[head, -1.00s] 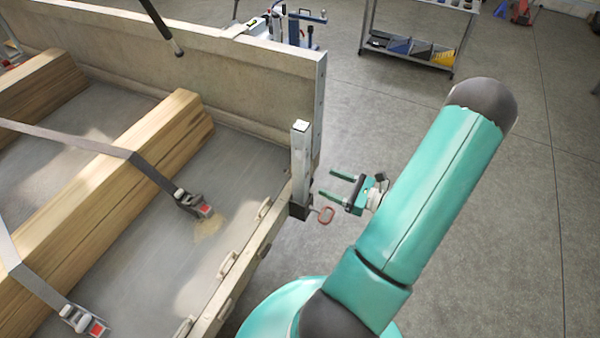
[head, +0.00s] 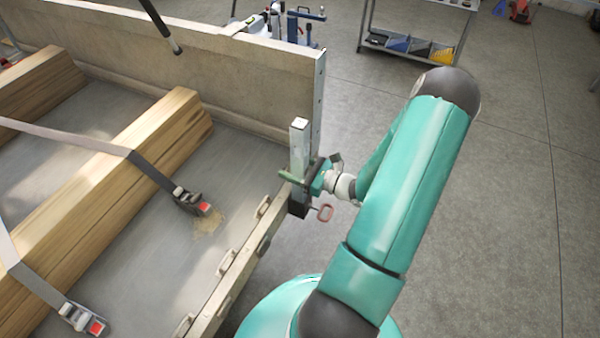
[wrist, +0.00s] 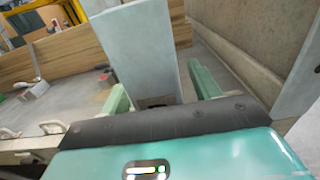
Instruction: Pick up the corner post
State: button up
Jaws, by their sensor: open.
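The corner post (head: 299,145) is a short grey metal post, upright in a dark socket at the trailer's near right corner. It also shows in the wrist view (wrist: 143,50), rising between the two green fingers. My gripper (head: 299,172) is open around the lower part of the post, one finger on each side. In the wrist view my gripper (wrist: 162,92) shows gaps between the post and the fingers, wider on the right. The post's foot is partly hidden by my gripper.
The trailer's side board (head: 180,60) ends at a tall metal upright (head: 318,100) just behind the post. Strapped timber beams (head: 110,165) lie on the trailer bed. Open floor (head: 500,200) lies to the right.

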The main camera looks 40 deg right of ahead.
aim_at(294, 121)
grip_shut()
jog(key=shift+r, duration=0.15)
notch_tip(294, 121, up, 18)
jog(key=shift+f, duration=0.1)
dwell(0.9)
dwell(0.3)
